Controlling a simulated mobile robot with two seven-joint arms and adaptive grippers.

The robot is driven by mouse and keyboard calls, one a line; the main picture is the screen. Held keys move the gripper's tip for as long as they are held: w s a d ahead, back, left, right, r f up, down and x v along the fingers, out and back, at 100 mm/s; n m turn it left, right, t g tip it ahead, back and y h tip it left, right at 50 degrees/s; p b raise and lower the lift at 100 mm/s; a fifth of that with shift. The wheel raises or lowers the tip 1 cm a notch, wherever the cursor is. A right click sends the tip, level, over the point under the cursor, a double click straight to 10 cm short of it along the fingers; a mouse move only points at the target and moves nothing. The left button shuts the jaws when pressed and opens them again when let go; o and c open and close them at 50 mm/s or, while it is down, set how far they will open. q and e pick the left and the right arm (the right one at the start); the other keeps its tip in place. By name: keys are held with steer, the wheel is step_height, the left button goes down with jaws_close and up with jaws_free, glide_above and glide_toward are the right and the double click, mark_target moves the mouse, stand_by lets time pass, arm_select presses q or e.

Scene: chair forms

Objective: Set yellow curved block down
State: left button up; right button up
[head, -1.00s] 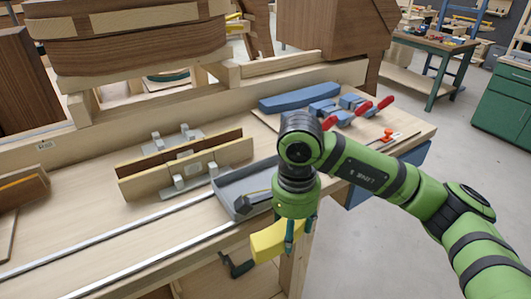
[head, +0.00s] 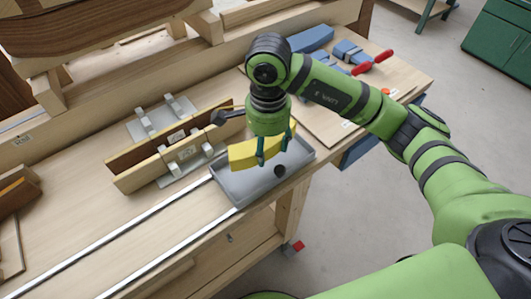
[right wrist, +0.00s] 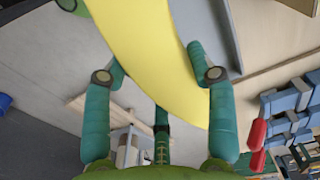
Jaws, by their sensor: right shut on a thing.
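The yellow curved block (head: 243,156) is held in my right gripper (head: 272,147), above the grey tray (head: 238,192) on the workbench. In the head view the block is in front of part of the tray, and I cannot tell whether it touches it. In the right wrist view the yellow curved block (right wrist: 160,55) passes between the teal fingers of my right gripper (right wrist: 160,72). My left gripper does not show.
A wooden clamping form (head: 175,150) with metal brackets stands left of the tray. Blue blocks (head: 310,38) and red-handled clamps (head: 362,68) lie at the back right. Metal rails (head: 130,240) run along the bench. The front edge is just below the tray.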

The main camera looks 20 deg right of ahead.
mark_target(267, 168)
steer(key=f, duration=0.1)
steer(key=f+p, duration=0.1)
steer(key=f, duration=0.1)
steer(key=f+p, duration=0.1)
steer(key=f, duration=0.1)
steer(key=shift+w+f, duration=0.2)
steer(key=shift+w, duration=0.1)
steer(key=shift+s+f, duration=0.1)
steer(key=shift+f, duration=0.35)
steer(key=shift+f, duration=0.15)
steer(key=o, duration=1.3)
